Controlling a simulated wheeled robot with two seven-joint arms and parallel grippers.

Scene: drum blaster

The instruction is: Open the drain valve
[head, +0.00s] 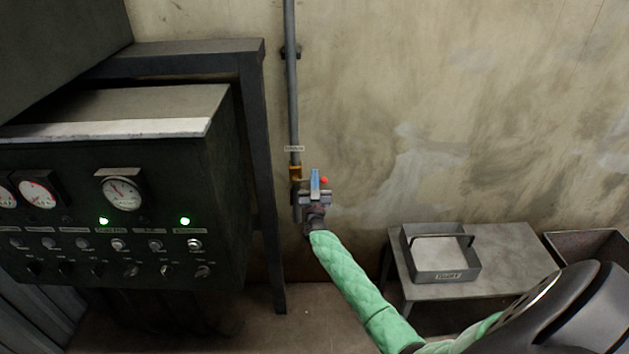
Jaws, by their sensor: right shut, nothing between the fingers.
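The drain valve sits low on a grey vertical pipe (292,100) against the wall. It has a brass fitting (295,173), a blue lever handle (315,182) standing roughly upright, and a small red spot (324,180) beside it. My right arm, in a green quilted sleeve, reaches up from the lower right. My right gripper (314,197) is shut and empty at the valve, just below the blue handle, and hides part of the valve body. I cannot tell whether it touches the handle. My left gripper is not in view.
A dark control panel (120,190) with gauges and green lamps stands to the left, with a dark frame post (262,180) near the pipe. At the right, a low grey table (510,245) carries a labelled metal tray (448,277). A dark bin (590,243) stands beyond it.

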